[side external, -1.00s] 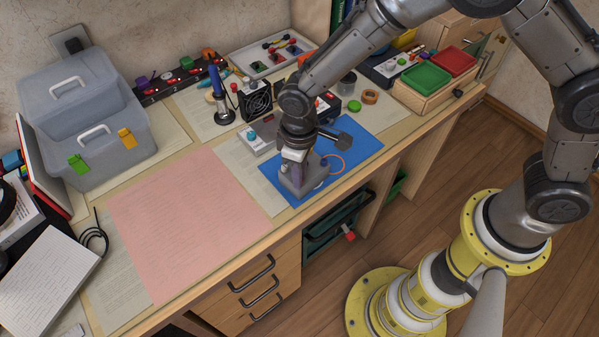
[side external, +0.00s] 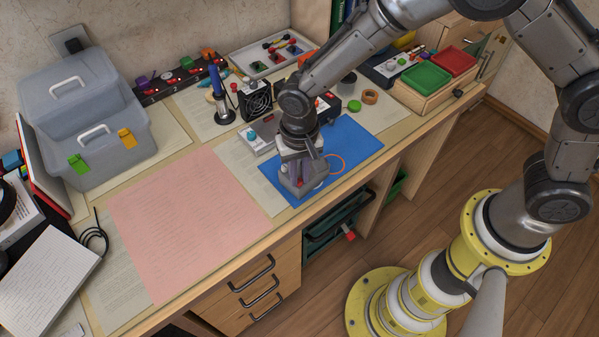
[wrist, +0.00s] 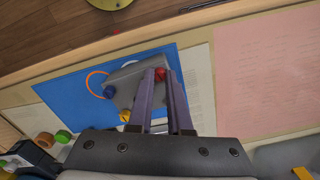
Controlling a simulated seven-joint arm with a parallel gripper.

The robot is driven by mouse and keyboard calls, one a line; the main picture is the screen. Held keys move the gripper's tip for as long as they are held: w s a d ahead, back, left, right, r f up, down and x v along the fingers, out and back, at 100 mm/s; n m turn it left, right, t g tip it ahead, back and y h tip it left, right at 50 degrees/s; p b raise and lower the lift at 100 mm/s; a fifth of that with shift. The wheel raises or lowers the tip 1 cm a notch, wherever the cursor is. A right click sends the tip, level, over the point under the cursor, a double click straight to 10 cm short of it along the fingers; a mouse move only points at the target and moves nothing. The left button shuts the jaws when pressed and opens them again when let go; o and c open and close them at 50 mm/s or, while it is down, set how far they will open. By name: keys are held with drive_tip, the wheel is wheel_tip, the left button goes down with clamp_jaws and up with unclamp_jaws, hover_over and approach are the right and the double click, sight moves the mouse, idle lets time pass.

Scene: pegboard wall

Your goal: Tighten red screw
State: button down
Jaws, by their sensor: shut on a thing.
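A grey box (side external: 311,187) stands on the blue mat, with my gripper over it. In the wrist view the box (wrist: 125,76) carries a blue screw (wrist: 110,91), a yellow screw (wrist: 124,116) and the red screw (wrist: 160,74). My gripper (wrist: 165,76) points down with its purplish fingers close around the red screw, shut on it. In the side view, my gripper (side external: 298,178) hides much of the box top, and only a little red shows between the fingers. How far the screw is turned in cannot be told.
The blue mat (side external: 350,139) has free room behind the box. An orange ring (wrist: 95,84) lies beside the box. The pink sheet (side external: 187,225) to the left is clear. A small grey box with a blue knob (side external: 252,134), a fan (side external: 257,101) and a soldering iron (side external: 219,92) stand behind.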

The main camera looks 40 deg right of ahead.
sight(300, 179)
drive_tip(key=shift+m, duration=0.9)
drive_tip(key=c, duration=0.8)
unclamp_jaws()
drive_tip(key=shift+c, duration=0.2)
wheel_tip(300, 179, up, 14)
